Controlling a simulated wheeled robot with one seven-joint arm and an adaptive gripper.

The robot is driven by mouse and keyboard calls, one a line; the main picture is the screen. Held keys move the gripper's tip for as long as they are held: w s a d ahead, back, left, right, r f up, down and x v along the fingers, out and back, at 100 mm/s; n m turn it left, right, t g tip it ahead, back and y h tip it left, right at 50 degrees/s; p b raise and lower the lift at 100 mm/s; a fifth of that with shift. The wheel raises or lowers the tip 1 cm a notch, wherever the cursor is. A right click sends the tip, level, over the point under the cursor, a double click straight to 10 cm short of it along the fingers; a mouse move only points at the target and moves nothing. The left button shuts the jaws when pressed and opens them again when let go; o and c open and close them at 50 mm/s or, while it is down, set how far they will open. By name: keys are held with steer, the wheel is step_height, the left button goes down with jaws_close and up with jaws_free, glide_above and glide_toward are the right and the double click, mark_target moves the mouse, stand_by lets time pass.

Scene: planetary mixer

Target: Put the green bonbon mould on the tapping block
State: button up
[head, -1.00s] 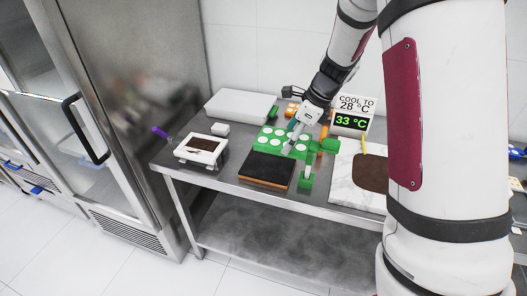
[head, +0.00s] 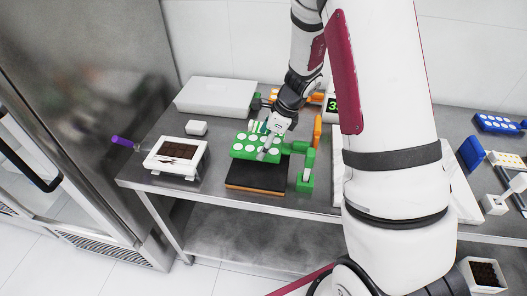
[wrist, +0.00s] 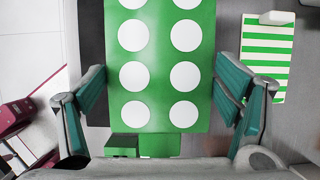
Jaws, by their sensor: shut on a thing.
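The green bonbon mould (head: 243,153), with rows of white round cavities, is in my gripper (head: 268,142). In the wrist view the mould (wrist: 160,65) fills the middle, with a teal finger against each long side. In the head view it overlaps the back part of the tapping block (head: 258,178), a black pad on a wooden base. In the wrist view a dark strip of the block (wrist: 91,35) shows along the mould's left edge; the rest is hidden beneath. The mould looks raised above the block, but the gap is not clear.
A green bracket-like thing (head: 304,170) stands just right of the block, with an orange piece (head: 317,131) behind it. A white box with dark filling (head: 176,157) stands to the left. A green-and-white striped piece (wrist: 265,55) lies behind the mould.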

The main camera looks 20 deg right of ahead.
steer(key=shift+f, duration=2)
steer(key=shift+f, duration=0.15)
steer(key=o, duration=1.2)
